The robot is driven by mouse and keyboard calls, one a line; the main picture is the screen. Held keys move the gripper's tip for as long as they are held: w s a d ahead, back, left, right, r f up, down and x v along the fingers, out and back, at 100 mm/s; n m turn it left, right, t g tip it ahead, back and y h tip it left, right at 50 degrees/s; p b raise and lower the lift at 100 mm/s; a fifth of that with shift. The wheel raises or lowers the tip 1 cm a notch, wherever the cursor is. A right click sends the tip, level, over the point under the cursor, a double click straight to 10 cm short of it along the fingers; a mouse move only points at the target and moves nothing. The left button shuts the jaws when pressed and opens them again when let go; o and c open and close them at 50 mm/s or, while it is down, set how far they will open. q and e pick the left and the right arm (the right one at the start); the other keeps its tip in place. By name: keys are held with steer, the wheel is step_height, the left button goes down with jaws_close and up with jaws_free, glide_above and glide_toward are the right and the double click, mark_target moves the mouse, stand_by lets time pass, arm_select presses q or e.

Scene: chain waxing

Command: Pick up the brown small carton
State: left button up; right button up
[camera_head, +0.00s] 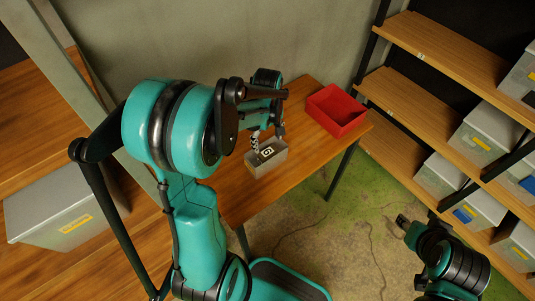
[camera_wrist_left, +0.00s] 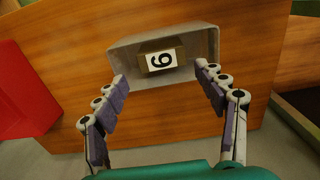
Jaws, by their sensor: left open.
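The brown small carton (camera_wrist_left: 175,47), with a white label bearing a black digit that reads as 6 or 9, sits inside a grey open bin (camera_wrist_left: 207,43) in the left wrist view. In the head view the carton (camera_head: 267,153) shows only in part within the grey bin (camera_head: 271,165) on the wooden table. My left gripper (camera_wrist_left: 160,75) is open and empty, its fingers spread to either side of the carton near the bin's near edge. In the head view my left gripper (camera_head: 267,134) hangs just over the bin. My right gripper (camera_head: 403,227) is low at right, away from the table.
A red open box (camera_head: 337,110) stands on the table (camera_head: 234,195), right of the bin. Shelves (camera_head: 420,95) with several grey lidded boxes (camera_head: 480,138) stand at right. Another grey lidded box (camera_head: 62,212) is at left. The floor between table and shelves is clear.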

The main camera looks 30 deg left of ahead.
mark_target(267, 152)
arm_select(q)
steer(key=f+b, duration=0.1)
steer(key=f, duration=0.2)
steer(key=f+b, duration=0.2)
steer(key=f, duration=0.2)
steer(key=shift+s+d+f, duration=0.1)
steer(key=shift+s+f, duration=0.05)
steer(key=shift+s, duration=0.05)
steer(key=c, duration=0.9)
